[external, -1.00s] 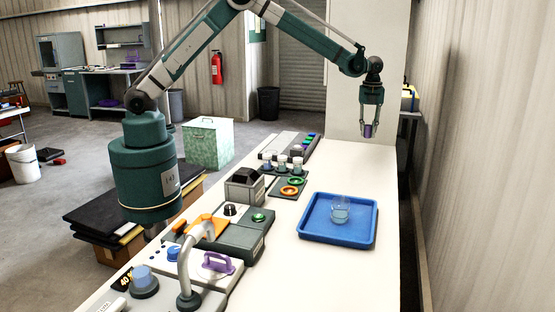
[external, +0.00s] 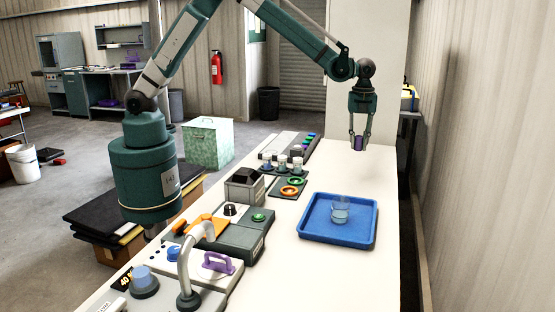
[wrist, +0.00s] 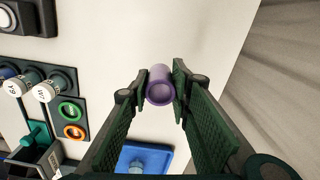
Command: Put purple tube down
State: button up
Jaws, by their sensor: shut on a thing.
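The purple tube (external: 358,143) is held between the fingertips of my gripper (external: 359,134), above the far part of the white table. In the wrist view the purple tube (wrist: 160,86) shows its round end towards the camera, with my gripper (wrist: 158,88) shut on it from both sides. The tube looks clear of the table, but the exact gap is hard to tell.
A blue tray (external: 313,238) with a clear beaker (external: 340,213) stands nearer on the table. To the left are a holder with green and orange rings (external: 291,190), several capped vials (external: 282,163) and a control unit (external: 240,232). The table around the tube is bare.

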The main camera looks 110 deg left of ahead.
send_over(333, 187)
jog(key=shift+d, duration=0.1)
jog(key=shift+f, duration=3.15)
jog(key=shift+f, duration=1.9)
jog(key=shift+f, duration=0.1)
jog(key=o, duration=0.5)
jog(key=shift+b, duration=0.3)
jog(key=o, duration=0.4)
